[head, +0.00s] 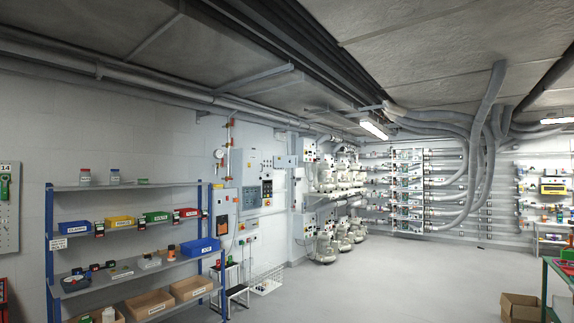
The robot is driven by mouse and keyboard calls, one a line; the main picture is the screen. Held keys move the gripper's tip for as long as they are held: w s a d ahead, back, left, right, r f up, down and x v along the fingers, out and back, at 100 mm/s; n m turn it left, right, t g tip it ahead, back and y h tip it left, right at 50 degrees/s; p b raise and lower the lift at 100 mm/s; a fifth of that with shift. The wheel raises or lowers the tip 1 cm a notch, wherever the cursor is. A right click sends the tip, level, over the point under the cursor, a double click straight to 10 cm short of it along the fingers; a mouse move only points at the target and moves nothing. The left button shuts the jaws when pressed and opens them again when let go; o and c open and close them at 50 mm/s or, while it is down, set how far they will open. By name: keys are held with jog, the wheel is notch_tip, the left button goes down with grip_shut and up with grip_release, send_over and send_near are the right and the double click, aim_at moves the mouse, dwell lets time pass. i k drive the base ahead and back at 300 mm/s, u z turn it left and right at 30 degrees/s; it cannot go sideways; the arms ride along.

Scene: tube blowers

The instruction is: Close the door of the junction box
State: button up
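Several grey boxes and panels hang on the left wall, beyond the shelves. A large grey cabinet (252,164) has dark controls on its front. A small grey panel (285,161) juts out at its upper right, and a pale narrow panel (298,228) stands lower right of it. No label names the junction box, and I cannot tell which of these is it or how its door stands. My gripper is not in view.
A blue-posted shelf unit (128,186) with bins stands at the left. A small step stool (236,293) and a white wire basket (266,281) are on the floor by the wall. A cardboard box (520,307) is at the lower right. The middle floor (385,280) is clear.

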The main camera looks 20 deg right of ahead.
aim_at(281, 160)
jog(key=z, duration=0.1)
jog(key=i, duration=0.65)
jog(key=z, duration=0.65)
jog(key=i, duration=2.6)
jog(key=z, duration=0.5)
jog(key=i, duration=2.45)
jog(key=u, duration=0.4)
jog(key=i, duration=2.7)
jog(key=u, duration=0.5)
